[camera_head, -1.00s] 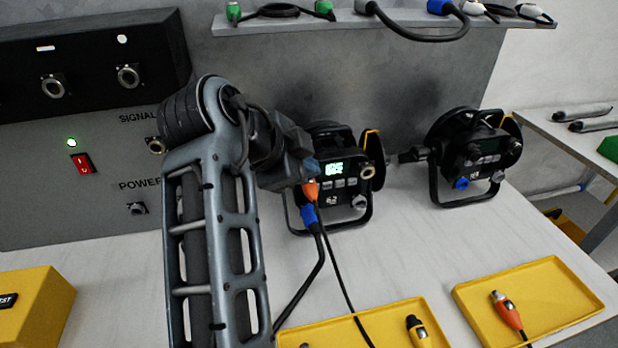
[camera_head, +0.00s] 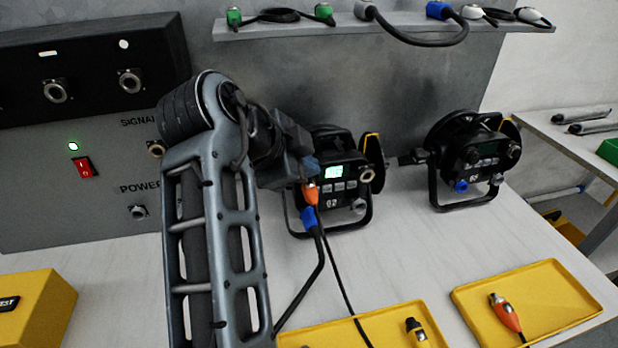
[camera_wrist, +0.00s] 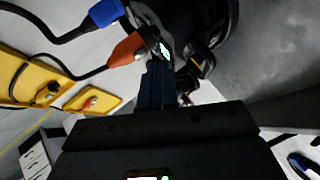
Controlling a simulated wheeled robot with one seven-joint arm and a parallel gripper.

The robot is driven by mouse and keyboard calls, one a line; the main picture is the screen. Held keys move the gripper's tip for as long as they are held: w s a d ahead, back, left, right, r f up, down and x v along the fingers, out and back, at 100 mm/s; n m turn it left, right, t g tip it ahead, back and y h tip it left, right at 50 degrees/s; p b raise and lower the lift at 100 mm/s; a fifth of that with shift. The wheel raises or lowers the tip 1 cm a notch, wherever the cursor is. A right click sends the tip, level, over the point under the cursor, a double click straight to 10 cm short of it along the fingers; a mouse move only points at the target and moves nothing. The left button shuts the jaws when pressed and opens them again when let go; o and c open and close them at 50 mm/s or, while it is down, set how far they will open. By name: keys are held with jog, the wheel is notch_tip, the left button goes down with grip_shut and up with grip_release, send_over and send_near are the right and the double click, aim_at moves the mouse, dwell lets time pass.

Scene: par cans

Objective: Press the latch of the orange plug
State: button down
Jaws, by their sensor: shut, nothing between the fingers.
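The orange plug (camera_head: 311,194) sits at the front of the par can marked 02 (camera_head: 340,180), at its lower left, with a dark cable hanging from it. In the wrist view the orange plug (camera_wrist: 127,48) lies left of my fingertips, with its metal end towards the dark housing. My gripper (camera_head: 311,166) is shut and empty, with its tips just above the plug. In the wrist view my gripper (camera_wrist: 157,72) points at the plug's housing end. I cannot tell whether the tips touch the plug, and its latch is not clearly visible.
A blue plug (camera_head: 308,217) hangs close below the orange one. Another par can (camera_head: 468,158) stands to the right. Yellow trays (camera_head: 560,275) lie at the front, the right one holding a loose orange plug (camera_head: 507,313). A shelf with cables (camera_head: 380,24) is above.

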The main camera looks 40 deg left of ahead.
aim_at(306, 188)
jog(key=shift+r, duration=0.2)
jog(key=shift+r+p, duration=1.5)
jog(key=shift+r, duration=0.9)
